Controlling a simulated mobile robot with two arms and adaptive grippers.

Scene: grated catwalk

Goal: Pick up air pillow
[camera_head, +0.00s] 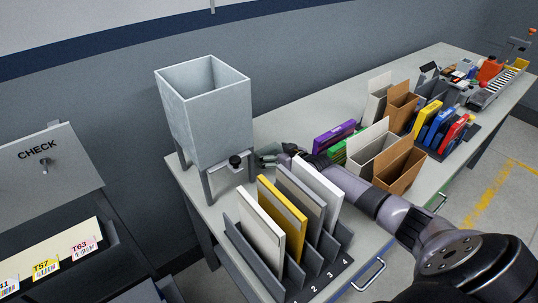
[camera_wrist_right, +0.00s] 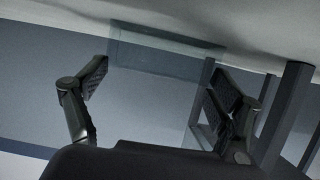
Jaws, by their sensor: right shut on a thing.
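My right gripper (camera_head: 266,155) is beside the front of the grey metal hopper (camera_head: 205,110), low over the bench. In the right wrist view its two fingers (camera_wrist_right: 160,92) stand well apart, with a pale see-through thing (camera_wrist_right: 165,60) between them. It looks like the air pillow, and my right gripper is shut on it. Its outline is faint, and in the head view it is hardly visible at the fingertips. Hopper legs (camera_wrist_right: 285,115) stand close to the right finger in the wrist view. My left gripper is not in view.
A numbered rack (camera_head: 322,266) with white, yellow and grey upright panels stands in front of my right gripper. Purple (camera_head: 333,136) and green items and open cardboard boxes (camera_head: 400,167) stand to the right. A CHECK panel (camera_head: 43,155) is at the left.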

